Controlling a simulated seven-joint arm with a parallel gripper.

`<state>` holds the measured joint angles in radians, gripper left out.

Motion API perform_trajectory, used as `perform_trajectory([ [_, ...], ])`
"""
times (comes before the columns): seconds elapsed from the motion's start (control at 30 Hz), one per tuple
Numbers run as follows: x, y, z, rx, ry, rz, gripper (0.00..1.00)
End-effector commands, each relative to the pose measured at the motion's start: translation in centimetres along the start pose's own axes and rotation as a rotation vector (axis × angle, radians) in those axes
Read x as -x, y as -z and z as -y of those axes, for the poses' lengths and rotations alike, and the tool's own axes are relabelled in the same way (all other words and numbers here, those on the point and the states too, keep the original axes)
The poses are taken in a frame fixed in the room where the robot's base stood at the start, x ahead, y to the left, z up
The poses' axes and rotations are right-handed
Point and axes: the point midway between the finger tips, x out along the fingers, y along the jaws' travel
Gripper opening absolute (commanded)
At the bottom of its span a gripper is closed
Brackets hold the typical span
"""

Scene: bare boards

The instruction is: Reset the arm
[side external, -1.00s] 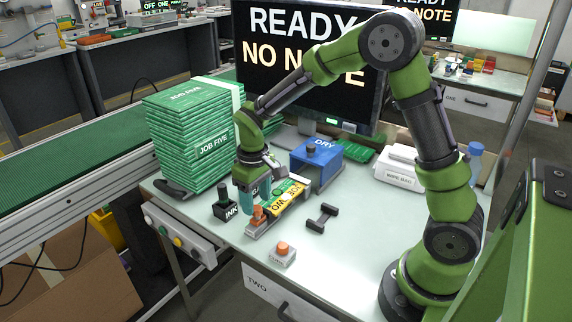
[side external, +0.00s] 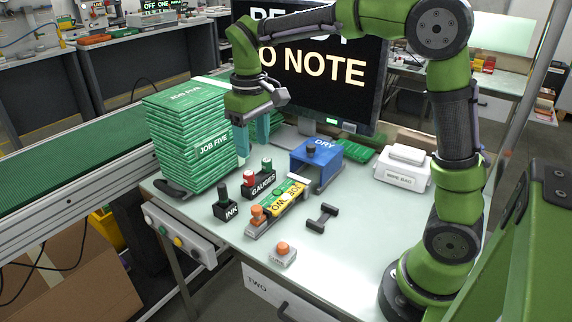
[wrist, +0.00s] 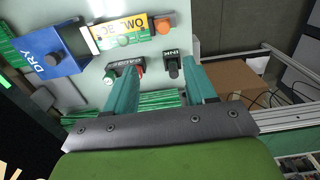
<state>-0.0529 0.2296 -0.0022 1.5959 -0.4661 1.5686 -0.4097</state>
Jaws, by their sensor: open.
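My gripper (side external: 254,145) has teal fingers and hangs above the table beside the stack of green JOB FIVE boards (side external: 190,135). In the wrist view its fingers (wrist: 163,82) stand apart with nothing between them. Below it on the table are the black GAUGES holder (side external: 262,187) with red and green tops and the INK block (side external: 225,210). The tray (side external: 262,228) with a yellow and green JOB TWO piece (side external: 287,195) and an orange knob (side external: 257,215) lies in front of them.
A blue DRY box (side external: 318,172) stands behind the tray. A black dumbbell-shaped piece (side external: 322,217), an orange-topped block (side external: 283,255) and a white wipe box (side external: 403,170) are on the table. A monitor (side external: 310,70) stands at the back.

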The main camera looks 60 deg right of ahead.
Motion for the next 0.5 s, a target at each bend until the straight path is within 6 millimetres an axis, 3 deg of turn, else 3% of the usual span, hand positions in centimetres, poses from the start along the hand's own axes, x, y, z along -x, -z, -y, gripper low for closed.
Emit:
perform_trajectory([
  [0.3, -0.7, 0.3, 0.1, -0.028, 0.003, -0.019, 0.55],
  [0.5, -1.0, -3.3, 0.6, -0.116, 0.065, -0.121, 0.55],
])
